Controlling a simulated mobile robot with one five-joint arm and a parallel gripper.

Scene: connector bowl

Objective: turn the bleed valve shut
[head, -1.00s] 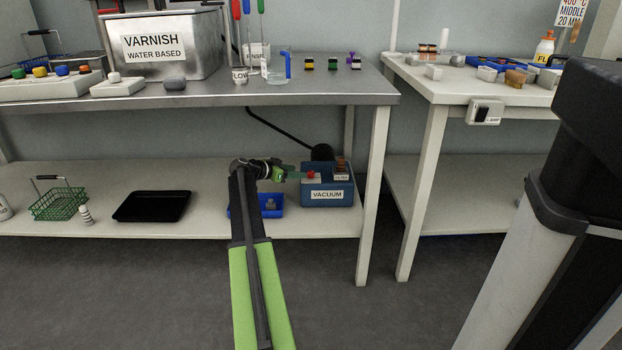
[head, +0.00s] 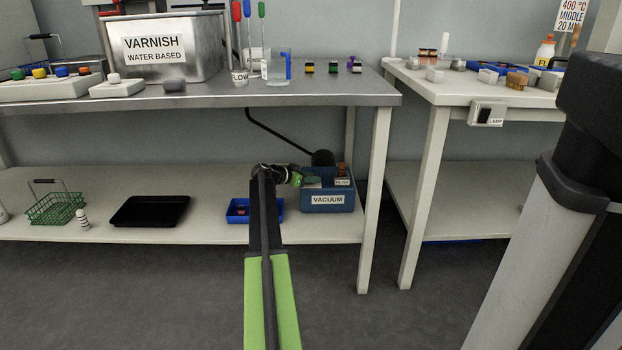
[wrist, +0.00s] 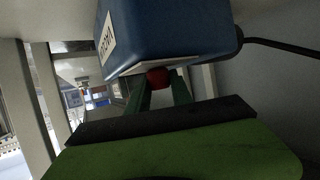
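The blue vacuum unit (head: 340,203) stands on the lower shelf, with a VACUUM label on its front. It fills the top of the wrist view (wrist: 185,30). A red knob (wrist: 157,77) shows there at the unit's edge; no label of its own can be read, so I cannot tell for sure that it is the bleed valve. My gripper (head: 310,181) is at the unit's left side. In the wrist view its green fingers (wrist: 163,88) are apart, with the red knob showing between their tips. Contact cannot be made out. In the head view the gripper hides the knob.
A brown upright part (head: 341,169) stands at the unit's right, behind a small label. A blue tray (head: 236,212) lies left of the unit, partly behind my arm. A black tray (head: 150,211) and green basket (head: 55,208) are further left. The steel tabletop (head: 330,93) is above.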

